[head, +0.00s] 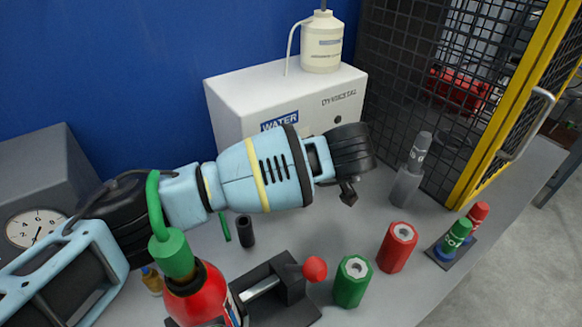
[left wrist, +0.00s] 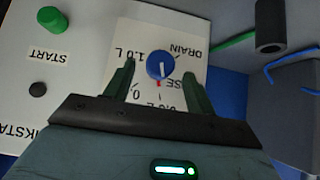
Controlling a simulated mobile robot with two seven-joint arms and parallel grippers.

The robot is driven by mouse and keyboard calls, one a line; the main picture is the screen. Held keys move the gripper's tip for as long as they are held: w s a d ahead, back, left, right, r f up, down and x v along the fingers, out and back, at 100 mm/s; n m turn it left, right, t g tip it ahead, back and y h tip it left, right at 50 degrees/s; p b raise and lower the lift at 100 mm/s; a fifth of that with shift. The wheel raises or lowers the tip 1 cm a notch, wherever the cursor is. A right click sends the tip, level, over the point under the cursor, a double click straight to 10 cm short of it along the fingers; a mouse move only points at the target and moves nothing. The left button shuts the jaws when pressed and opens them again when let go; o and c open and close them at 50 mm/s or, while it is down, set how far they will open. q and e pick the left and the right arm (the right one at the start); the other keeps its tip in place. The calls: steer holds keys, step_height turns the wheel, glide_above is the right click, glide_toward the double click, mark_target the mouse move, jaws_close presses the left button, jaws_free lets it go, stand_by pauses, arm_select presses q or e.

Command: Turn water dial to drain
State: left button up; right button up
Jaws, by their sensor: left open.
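The white water box (head: 235,98) stands against the blue wall in the head view; my left arm hides part of its front, and I cannot see the dial there. In the left wrist view the blue water dial (left wrist: 160,58) has a white pointer line. A red mark shows at its lower edge. The labels appear upside down: DRAIN at upper right, 1.0 L at upper left, others partly hidden by my gripper. My left gripper (left wrist: 159,75) is open, a finger on each side of the dial in the picture; contact cannot be told. My right gripper is out of view.
The wrist view also shows a green START button (left wrist: 52,19). A red extinguisher (head: 205,298), a clamp with a red knob (head: 314,268), green (head: 351,285) and red (head: 396,250) cylinders stand on the bench. A yellow-framed mesh guard (head: 500,110) bounds the right.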

arm_select(q)
steer(key=shift+x, duration=1.05)
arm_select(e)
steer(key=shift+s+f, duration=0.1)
arm_select(q)
steer(key=c, duration=1)
steer(key=shift+o, duration=0.2)
steer(key=shift+s+a+f+n+t+h+p, duration=0.1)
steer(key=shift+a+n+t+h+p, duration=0.05)
steer(key=shift+n+t+h+p, duration=0.8)
steer(key=shift+s+a+n+t+h+p, duration=0.1)
steer(key=shift+a+n+t+h+p, duration=0.1)
steer(key=shift+n+t+h+p, duration=0.75)
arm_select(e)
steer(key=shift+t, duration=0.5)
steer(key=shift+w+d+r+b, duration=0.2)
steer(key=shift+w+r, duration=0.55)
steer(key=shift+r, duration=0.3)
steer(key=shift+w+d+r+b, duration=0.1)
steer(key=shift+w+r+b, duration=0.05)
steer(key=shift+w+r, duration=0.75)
arm_select(q)
steer(key=shift+m, duration=0.4)
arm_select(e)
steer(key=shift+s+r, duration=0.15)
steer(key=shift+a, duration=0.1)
